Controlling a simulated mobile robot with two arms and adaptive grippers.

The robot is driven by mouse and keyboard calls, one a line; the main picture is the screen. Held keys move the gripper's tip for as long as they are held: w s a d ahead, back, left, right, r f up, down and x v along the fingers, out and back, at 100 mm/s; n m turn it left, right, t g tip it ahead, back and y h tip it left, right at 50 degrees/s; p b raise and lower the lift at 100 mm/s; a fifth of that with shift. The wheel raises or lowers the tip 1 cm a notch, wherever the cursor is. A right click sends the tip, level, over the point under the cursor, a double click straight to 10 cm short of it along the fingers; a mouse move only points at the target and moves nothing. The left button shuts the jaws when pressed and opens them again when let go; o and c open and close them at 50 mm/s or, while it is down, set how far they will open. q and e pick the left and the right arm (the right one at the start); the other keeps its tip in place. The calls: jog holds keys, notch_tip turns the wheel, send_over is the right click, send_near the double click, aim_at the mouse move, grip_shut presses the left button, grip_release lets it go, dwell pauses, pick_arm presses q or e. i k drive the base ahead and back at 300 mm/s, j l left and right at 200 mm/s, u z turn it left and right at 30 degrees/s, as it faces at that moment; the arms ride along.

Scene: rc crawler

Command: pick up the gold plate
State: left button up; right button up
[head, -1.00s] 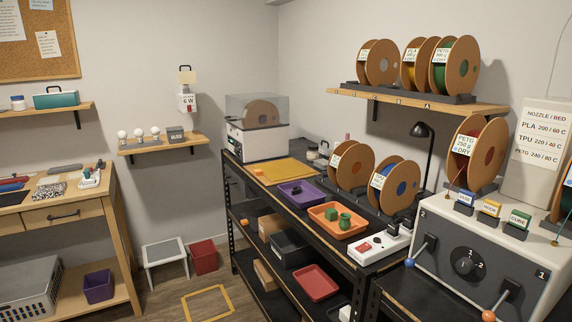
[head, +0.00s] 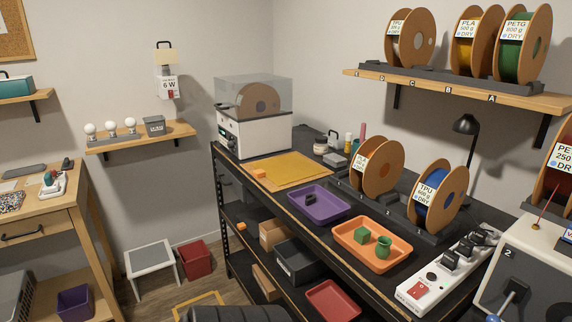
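The gold plate (head: 285,171) is a flat, thin gold-yellow sheet lying on the black bench top (head: 330,247), in front of the white machine with a clear cover (head: 254,120). A small orange piece (head: 259,173) sits at its left corner. The rest of its surface looks bare. Neither of my grippers shows in the head view.
A purple tray (head: 319,204) with a dark object and an orange tray (head: 373,243) with a green cube and green vase lie nearer along the bench. Spools (head: 376,166) stand behind them. A white stool (head: 151,269) and red bin (head: 195,260) stand on the floor at left.

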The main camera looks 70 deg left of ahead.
aim_at(290, 168)
jog(key=j+u, duration=0.15)
jog(key=u, duration=0.2)
jog(key=i+j+u, duration=0.1)
jog(key=u, duration=0.25)
jog(key=j+u, duration=0.15)
jog(key=u, duration=0.15)
